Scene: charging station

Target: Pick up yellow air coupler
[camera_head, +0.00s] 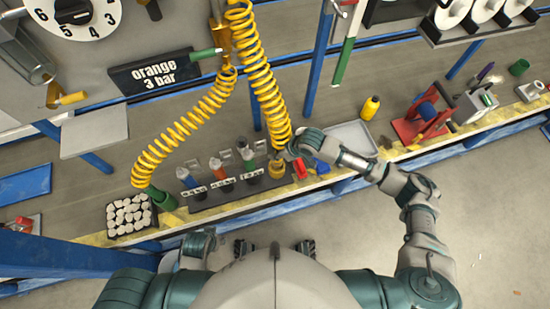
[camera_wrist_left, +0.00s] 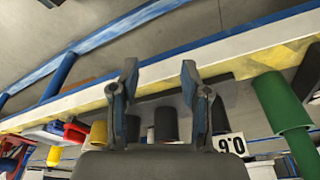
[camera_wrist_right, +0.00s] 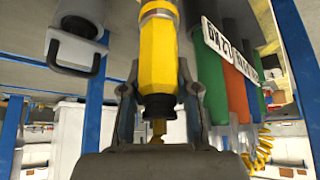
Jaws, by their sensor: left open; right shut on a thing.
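The yellow air coupler (camera_wrist_right: 158,55) is a yellow cylinder with a dark lower end. It stands between the fingers of my right gripper (camera_wrist_right: 157,72), which is shut on it. In the head view my right gripper (camera_head: 288,154) is at the lower end of the long yellow coiled hose (camera_head: 262,75), at the right end of the dark holder rack. My left gripper (camera_wrist_left: 159,66) is open and empty in the left wrist view, in front of the bench edge.
Blue, orange and green cylinders stand in the labelled rack (camera_head: 215,195) left of my right gripper. A second coiled hose (camera_head: 190,120) ends at a green cup (camera_head: 160,198). A grey tray (camera_head: 352,138), yellow bottle (camera_head: 370,107) and red fixture (camera_head: 420,120) stand to the right.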

